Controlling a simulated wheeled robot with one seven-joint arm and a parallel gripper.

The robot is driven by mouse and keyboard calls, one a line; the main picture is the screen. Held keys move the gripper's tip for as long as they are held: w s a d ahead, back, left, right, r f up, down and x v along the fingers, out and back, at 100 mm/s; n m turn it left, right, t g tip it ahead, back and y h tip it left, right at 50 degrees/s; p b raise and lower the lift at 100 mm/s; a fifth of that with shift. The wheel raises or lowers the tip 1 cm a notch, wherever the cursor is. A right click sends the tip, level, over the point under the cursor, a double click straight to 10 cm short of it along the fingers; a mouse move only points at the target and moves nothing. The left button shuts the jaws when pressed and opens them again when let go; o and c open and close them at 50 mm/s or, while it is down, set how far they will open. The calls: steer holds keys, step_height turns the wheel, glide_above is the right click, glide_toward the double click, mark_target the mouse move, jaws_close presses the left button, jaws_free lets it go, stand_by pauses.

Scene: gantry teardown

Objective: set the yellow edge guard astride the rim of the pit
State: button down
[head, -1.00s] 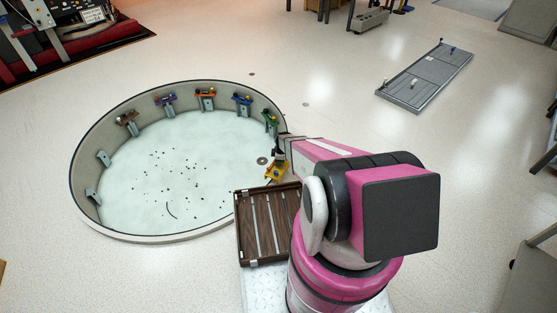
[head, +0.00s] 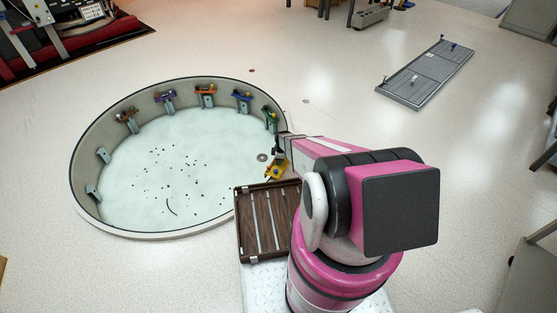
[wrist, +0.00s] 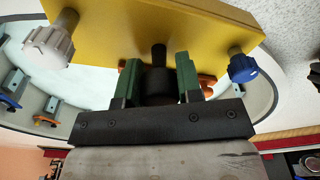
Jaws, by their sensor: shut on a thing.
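My gripper (head: 280,156) is at the right side of the pit, with its fingers shut on the yellow edge guard (head: 276,171). In the wrist view the green-padded fingers (wrist: 158,78) close on a dark stem under the guard's broad yellow plate (wrist: 165,25). A pale knob (wrist: 48,42) and a blue knob (wrist: 243,68) stick out from the plate. The pit (head: 150,235) is round, with a pale wall and a dark-lined rim. The guard appears close to the right rim; I cannot tell whether it touches it. My arm hides part of that rim.
A brown slatted tray (head: 240,232) lies below the guard, next to the pit. Several coloured guards on grey brackets, such as the orange one (head: 205,91), line the pit's far wall. A grey panel (head: 425,75) lies on open floor at upper right.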

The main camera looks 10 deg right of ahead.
steer(key=shift+f, duration=1.95)
steer(key=shift+f, duration=0.3)
steer(key=c, duration=0.7)
jaws_free()
steer(key=r, duration=0.3)
steer(key=d+r, duration=0.1)
steer(key=r, duration=0.6)
steer(key=shift+s+d+r, duration=0.1)
steer(key=shift+d+r, duration=0.05)
steer(key=shift+r, duration=0.2)
